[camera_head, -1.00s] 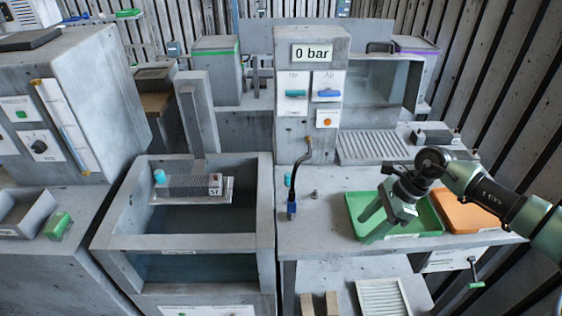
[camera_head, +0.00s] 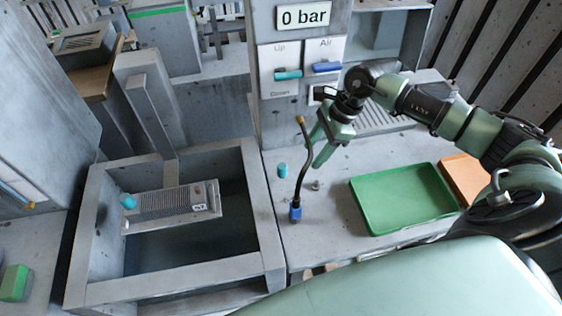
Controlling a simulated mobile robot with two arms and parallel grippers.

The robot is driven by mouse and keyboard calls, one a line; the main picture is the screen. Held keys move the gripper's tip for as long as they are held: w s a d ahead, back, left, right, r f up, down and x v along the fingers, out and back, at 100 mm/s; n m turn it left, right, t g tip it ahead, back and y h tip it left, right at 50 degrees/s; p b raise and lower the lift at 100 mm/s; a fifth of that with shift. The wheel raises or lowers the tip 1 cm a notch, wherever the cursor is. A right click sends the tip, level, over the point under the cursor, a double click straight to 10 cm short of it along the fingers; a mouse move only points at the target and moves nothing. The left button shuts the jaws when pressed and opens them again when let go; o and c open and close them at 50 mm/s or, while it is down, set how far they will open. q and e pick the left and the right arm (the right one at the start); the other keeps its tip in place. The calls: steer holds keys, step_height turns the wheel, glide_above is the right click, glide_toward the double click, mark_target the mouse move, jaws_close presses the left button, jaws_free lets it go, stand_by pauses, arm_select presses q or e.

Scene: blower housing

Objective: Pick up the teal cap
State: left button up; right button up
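A small teal cap (camera_head: 282,170) stands on the grey worktop, left of the hose. Another teal piece (camera_head: 128,202) sits at the left end of the grey finned block (camera_head: 172,206) over the basin. My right gripper (camera_head: 315,150) is above the worktop, to the right of the worktop cap and apart from it. My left gripper is not in view.
A small metal fitting (camera_head: 316,185) stands nearby. A green tray (camera_head: 405,198) and an orange mat (camera_head: 466,178) lie to the right. The basin wall (camera_head: 262,210) borders the worktop's left.

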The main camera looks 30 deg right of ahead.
mark_target(282, 166)
steer(key=a, duration=0.2)
steer(key=w+a+p, duration=0.1)
steer(key=a, duration=0.1)
steer(key=w+a+p, duration=0.1)
steer(key=a, duration=0.1)
steer(key=shift+a+r, duration=0.1)
steer(key=shift+a, duration=0.25)
steer(key=p+x, duration=0.2)
steer(key=x, duration=0.2)
steer(key=shift+a+f, duration=0.15)
steer(key=shift+f, duration=0.45)
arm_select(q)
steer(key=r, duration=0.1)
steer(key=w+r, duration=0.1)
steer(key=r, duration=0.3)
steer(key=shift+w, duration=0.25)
arm_select(e)
jaws_close()
